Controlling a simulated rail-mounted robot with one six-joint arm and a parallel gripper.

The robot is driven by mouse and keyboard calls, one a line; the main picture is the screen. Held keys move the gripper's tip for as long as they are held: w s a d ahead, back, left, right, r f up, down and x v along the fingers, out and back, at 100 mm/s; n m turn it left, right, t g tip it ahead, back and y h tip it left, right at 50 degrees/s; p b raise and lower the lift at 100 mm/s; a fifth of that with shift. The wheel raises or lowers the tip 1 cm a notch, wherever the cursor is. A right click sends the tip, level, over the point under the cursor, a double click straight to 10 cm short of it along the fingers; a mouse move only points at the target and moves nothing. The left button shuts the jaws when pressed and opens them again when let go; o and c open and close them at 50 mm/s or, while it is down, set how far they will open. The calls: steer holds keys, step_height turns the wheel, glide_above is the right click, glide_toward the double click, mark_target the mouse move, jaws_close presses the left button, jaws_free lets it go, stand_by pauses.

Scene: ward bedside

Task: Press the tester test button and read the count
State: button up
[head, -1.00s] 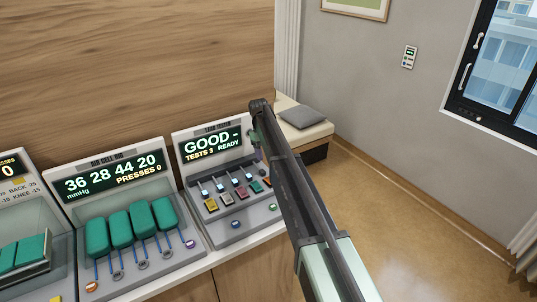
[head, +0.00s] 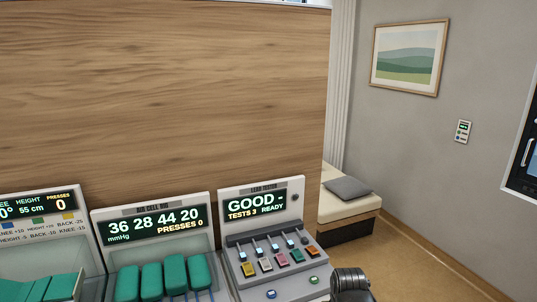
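The lead tester (head: 227,209) stands at the right end of the row of units. Its display (head: 256,207) reads "GOOD -", "TESTS 3" and "READY". Below are several coloured plugs or keys in a row, among them a yellow one (head: 248,269) and a green one (head: 297,255). On its front lip are a blue round button (head: 271,294) and a green round button (head: 314,280); their labels are too small to read. A dark rounded part of my arm shows at the bottom edge, just right of the tester. My gripper's fingers are not in view.
The air cell rig (head: 101,224) with teal cells stands left of the tester, showing "36 28 44 20" and "PRESSES 0". Another unit (head: 86,228) is at far left. A wooden panel (head: 180,90) rises behind. A bench with a cushion (head: 347,188) and open floor are right.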

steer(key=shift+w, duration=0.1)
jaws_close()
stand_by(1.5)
